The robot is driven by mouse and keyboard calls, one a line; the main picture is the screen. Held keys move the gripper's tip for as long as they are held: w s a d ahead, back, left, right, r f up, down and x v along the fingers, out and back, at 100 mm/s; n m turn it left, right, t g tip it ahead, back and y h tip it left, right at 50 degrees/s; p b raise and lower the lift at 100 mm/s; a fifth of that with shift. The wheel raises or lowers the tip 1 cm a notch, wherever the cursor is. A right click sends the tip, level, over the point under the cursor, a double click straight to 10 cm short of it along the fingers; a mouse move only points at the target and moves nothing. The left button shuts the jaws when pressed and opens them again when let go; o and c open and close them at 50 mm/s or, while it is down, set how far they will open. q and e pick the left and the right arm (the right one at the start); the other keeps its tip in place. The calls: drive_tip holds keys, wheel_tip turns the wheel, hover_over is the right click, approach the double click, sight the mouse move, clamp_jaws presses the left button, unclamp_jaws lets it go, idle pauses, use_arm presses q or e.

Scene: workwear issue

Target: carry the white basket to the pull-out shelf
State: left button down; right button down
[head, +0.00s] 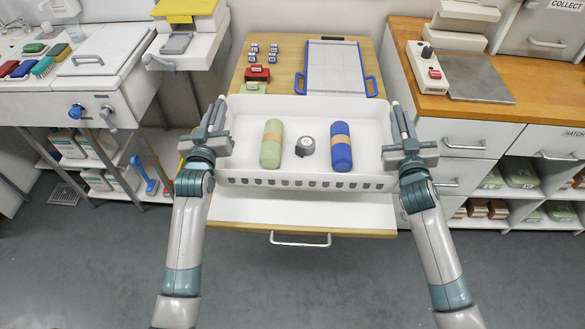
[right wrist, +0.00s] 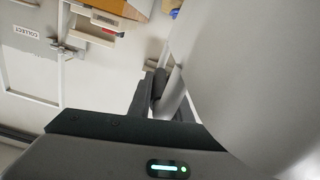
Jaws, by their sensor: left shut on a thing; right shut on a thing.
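The white basket (head: 300,182) is in the middle of the head view, level, with a green roll (head: 272,144), a grey round item (head: 305,146) and a blue roll (head: 341,158) inside. My left gripper (head: 214,122) is shut on its left end wall. My right gripper (head: 402,125) is shut on its right end wall; the fingers (right wrist: 160,92) also show in the right wrist view beside a large pale surface. The pull-out shelf (head: 300,209) with a metal handle (head: 300,240) sticks out beneath the basket. The basket covers its rear part, and I cannot tell whether they touch.
Behind the basket, a wooden worktop (head: 284,80) holds a blue-edged board (head: 336,70), a red item (head: 257,74) and several small blocks. A sink unit (head: 80,75) stands left, and a wooden-topped cabinet (head: 490,98) stands right. The floor (head: 310,285) in front is clear.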

sight(391, 143)
use_arm(q)
drive_tip(key=shift+s+a+r, duration=0.1)
drive_tip(key=shift+a+r, duration=0.05)
drive_tip(key=shift+a, duration=0.1)
use_arm(e)
drive_tip(key=shift+w+a+r, duration=0.1)
drive_tip(key=shift+a, duration=0.15)
